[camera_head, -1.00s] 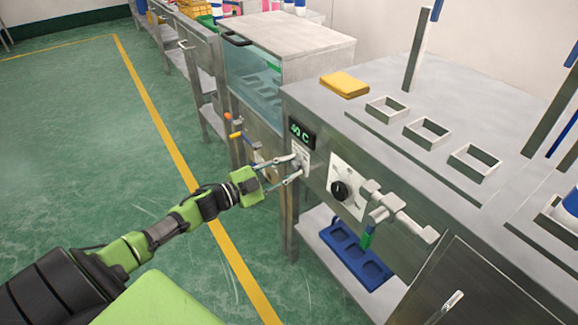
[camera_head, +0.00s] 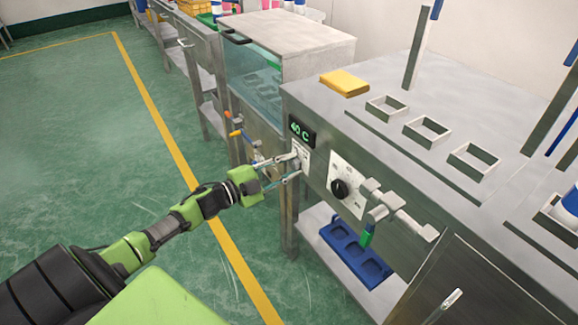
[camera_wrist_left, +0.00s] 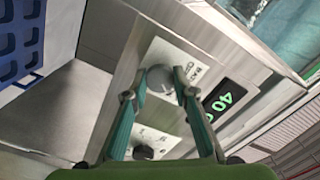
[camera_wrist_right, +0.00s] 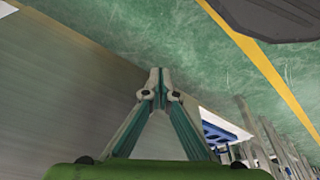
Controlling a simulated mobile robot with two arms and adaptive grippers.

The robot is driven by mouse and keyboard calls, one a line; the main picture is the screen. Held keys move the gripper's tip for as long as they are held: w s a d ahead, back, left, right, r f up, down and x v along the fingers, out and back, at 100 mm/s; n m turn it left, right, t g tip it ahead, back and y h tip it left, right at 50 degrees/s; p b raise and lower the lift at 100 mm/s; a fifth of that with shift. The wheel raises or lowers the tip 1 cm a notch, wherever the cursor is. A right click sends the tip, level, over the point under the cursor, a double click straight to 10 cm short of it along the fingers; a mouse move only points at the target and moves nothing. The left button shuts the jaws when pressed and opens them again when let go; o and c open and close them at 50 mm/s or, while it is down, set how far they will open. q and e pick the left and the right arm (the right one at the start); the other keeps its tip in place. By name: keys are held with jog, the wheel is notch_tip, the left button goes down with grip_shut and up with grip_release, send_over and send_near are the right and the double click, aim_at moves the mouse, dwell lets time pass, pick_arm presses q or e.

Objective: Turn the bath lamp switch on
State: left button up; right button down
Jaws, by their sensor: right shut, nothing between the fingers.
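The switch is a grey round knob (camera_wrist_left: 161,80) on a small white labelled plate (camera_wrist_left: 180,57), seen in the left wrist view. The label's small print is hard to read. My left gripper (camera_wrist_left: 153,86) has its fingers apart on either side of the knob, with a gap at the left finger; I cannot tell if the right finger touches it. In the head view, my left gripper (camera_head: 297,166) is at the plate under the display (camera_head: 302,131), largely covering the knob. My right gripper (camera_wrist_right: 160,94) is shut and empty, beside a grey metal surface.
The green display reads 40 C. A black dial (camera_head: 340,189) on a white plate and a metal valve-like fitting (camera_head: 389,203) are to the right on the front panel. A blue tray (camera_head: 357,262) lies on the lower shelf. A yellow block (camera_head: 344,83) lies on top.

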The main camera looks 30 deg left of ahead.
pick_arm(q)
jog(key=o, duration=0.4)
jog(key=v, duration=1.2)
dwell(0.3)
